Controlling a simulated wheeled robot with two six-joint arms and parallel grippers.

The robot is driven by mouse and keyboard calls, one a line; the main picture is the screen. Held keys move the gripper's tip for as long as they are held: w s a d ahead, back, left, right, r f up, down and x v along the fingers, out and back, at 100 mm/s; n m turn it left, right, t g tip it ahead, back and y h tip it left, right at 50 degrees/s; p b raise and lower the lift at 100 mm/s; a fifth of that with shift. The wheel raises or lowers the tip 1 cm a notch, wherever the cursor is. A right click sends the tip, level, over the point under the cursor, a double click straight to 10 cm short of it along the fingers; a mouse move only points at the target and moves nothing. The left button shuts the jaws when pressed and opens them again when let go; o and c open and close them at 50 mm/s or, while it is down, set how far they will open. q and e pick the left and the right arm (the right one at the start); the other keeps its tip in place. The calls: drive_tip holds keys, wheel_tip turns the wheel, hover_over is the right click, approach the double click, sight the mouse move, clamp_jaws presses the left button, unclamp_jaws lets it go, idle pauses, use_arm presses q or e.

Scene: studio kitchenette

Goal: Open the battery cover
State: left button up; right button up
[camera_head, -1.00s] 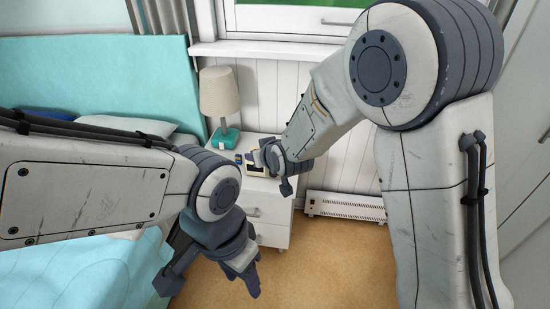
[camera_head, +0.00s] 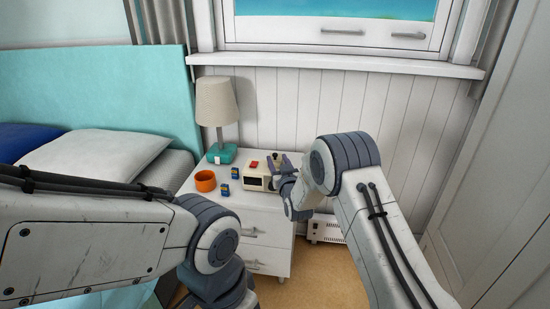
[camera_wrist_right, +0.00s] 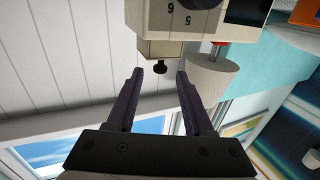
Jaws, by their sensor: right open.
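A small cream device (camera_head: 257,181) with a dark front panel and a red button on top stands on the nightstand. In the right wrist view its cream body (camera_wrist_right: 150,16) carries the digits 5 and 6. My right gripper (camera_head: 281,163) is at the device's right side.
Two blue batteries, one farther back (camera_head: 235,173) and one nearer (camera_head: 224,191), stand left of the device. A white heater (camera_head: 325,230) stands at the right.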

sight(276, 156)
drive_tip(key=shift+b+x, duration=0.3)
drive_tip(key=shift+x, duration=1.8)
clamp_jaws()
